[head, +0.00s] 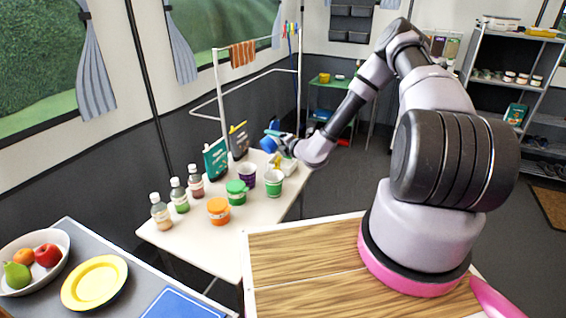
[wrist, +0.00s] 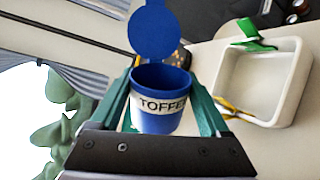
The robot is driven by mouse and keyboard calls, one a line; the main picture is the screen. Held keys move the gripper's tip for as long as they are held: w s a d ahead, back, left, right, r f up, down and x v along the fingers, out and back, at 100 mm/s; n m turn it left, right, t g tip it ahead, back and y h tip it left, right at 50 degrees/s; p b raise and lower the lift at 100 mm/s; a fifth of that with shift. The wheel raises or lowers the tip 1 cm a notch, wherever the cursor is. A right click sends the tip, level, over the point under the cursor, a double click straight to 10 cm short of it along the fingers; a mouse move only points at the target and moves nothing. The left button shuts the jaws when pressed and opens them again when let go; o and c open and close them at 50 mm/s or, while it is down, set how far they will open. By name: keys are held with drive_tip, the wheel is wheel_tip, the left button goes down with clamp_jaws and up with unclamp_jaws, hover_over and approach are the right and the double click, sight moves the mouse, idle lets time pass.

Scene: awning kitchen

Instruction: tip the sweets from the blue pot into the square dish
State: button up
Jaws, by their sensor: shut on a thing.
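The blue pot (wrist: 156,110) has a white band reading "TOFFE…" and a round blue lid (wrist: 153,30) standing open. My gripper (wrist: 161,88) is shut on the pot, with one green finger on each side. In the head view the pot (head: 267,145) is held above the far end of the white table. The sweets cannot be made out inside the pot. The pale square dish (wrist: 226,75) is to the right of the pot in the wrist view, apart from it. Its visible floor looks bare.
A green item (wrist: 257,36) and a yellow-handled item (wrist: 232,111) lie at the dish's edge. Jars and bottles stand nearer.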

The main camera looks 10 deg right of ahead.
drive_tip(key=shift+w+d+f+m, duration=0.4)
drive_tip(key=shift+d+f+m, duration=0.2)
drive_tip(key=shift+d+m, duration=0.1)
idle(0.4)
drive_tip(key=shift+w+d+r+m+g+y+p, duration=0.15)
drive_tip(key=shift+d+m+y, duration=0.15)
drive_tip(key=shift+m, duration=0.5)
drive_tip(key=shift+w+d+m+g+y+p, duration=0.1)
drive_tip(key=shift+w+d+m+g+y, duration=0.2)
drive_tip(key=shift+m, duration=0.5)
drive_tip(key=shift+d+r+m+g+y+p, duration=0.15)
drive_tip(key=shift+m+y, duration=0.25)
drive_tip(key=shift+m, duration=0.4)
idle(1.5)
drive_tip(key=shift+a, duration=0.15)
idle(0.4)
